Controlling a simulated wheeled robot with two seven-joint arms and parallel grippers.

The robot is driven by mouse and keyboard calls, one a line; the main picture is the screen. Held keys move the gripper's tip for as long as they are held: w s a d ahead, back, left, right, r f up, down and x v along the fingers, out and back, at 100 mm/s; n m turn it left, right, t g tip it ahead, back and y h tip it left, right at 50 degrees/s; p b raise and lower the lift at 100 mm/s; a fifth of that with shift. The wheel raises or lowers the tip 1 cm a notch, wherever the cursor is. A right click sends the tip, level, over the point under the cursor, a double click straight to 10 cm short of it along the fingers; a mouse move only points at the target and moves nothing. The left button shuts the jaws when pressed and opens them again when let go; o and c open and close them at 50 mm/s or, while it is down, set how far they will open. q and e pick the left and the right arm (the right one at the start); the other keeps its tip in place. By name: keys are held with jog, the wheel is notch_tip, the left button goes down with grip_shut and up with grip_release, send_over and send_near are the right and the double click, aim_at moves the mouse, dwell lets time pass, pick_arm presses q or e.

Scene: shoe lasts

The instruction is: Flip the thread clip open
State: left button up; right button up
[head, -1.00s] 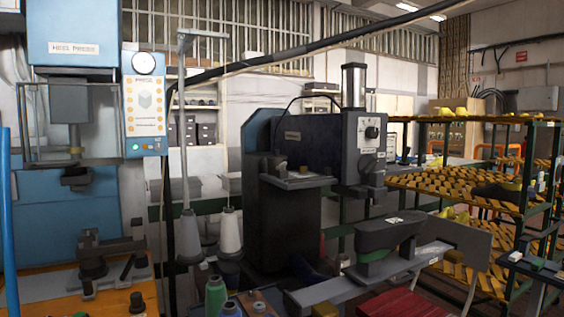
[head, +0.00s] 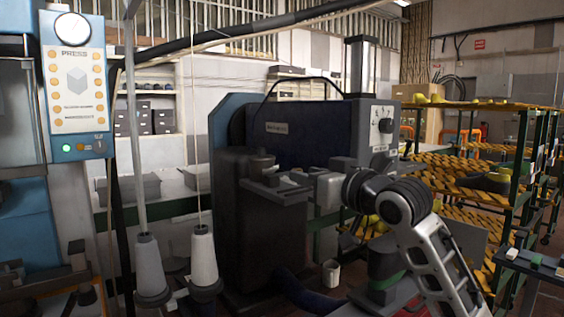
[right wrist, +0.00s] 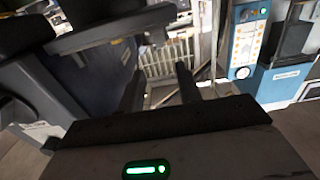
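I cannot make out the thread clip for certain in either view. The dark sewing machine (head: 310,135) stands in the middle of the head view. A small grey ledge (head: 272,192) juts from its front, with a small part on it too small to identify. My right gripper (head: 318,188) reaches in from the lower right, just right of this ledge, and partly hides the machine's head. In the right wrist view, its two dark fingers (right wrist: 161,85) are apart with nothing between them. My left gripper is not in view.
Two grey-white thread cones (head: 203,258) stand at the lower left, with a thread running up. A blue press (head: 75,85) with a gauge is at the left. Racks with yellow slatted shelves (head: 480,175) stand at the right. A white cup (head: 331,272) is below my right arm.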

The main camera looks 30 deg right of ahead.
aim_at(272, 170)
jog(key=w, duration=0.3)
jog(key=w+a+p, duration=0.1)
jog(key=w, duration=0.1)
jog(key=w+p, duration=0.1)
jog(key=w, duration=0.2)
jog(key=shift+w+a, duration=0.15)
jog(key=shift+w, duration=0.2)
